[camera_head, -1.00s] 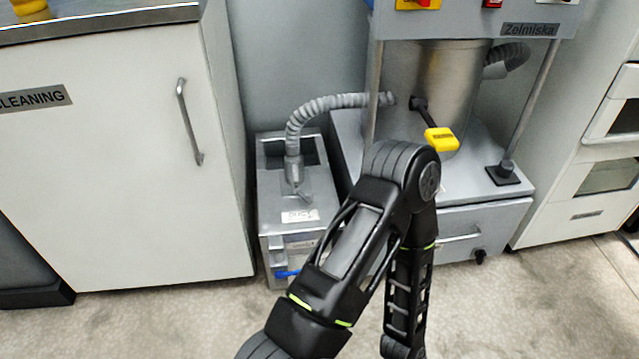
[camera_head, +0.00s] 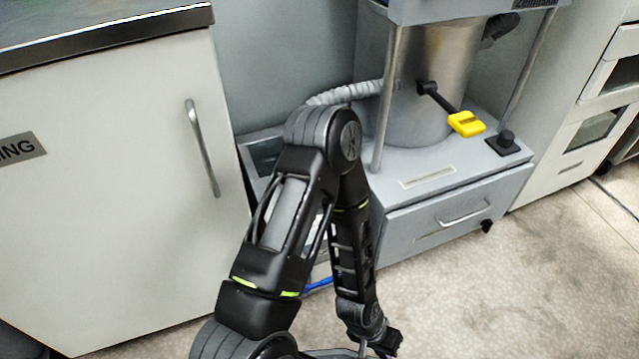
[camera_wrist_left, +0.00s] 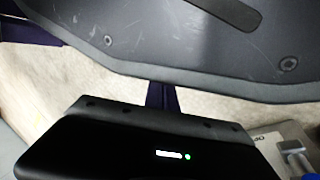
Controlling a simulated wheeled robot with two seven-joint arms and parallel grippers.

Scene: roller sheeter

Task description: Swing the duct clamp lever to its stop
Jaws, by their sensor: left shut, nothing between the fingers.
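A lever with a black arm and yellow grip (camera_head: 466,123) sticks out from the metal drum (camera_head: 430,60), pointing down and right. The ribbed grey duct (camera_head: 345,93) runs left behind my left arm towards a low grey box (camera_head: 262,150). A grey fitting (camera_wrist_left: 297,150) shows on a pale surface at the lower right of the left wrist view; I cannot tell which part is the clamp lever. My left gripper (camera_head: 378,343) is low, near the bottom edge and well apart from the yellow grip. In the left wrist view its fingers (camera_wrist_left: 162,96) are shut and empty.
A white cabinet (camera_head: 90,190) with a bar handle stands on the left. The machine's grey base (camera_head: 425,182) has a drawer (camera_head: 430,222), and a post (camera_head: 388,100) stands before the drum. The floor (camera_head: 520,275) at lower right is clear.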

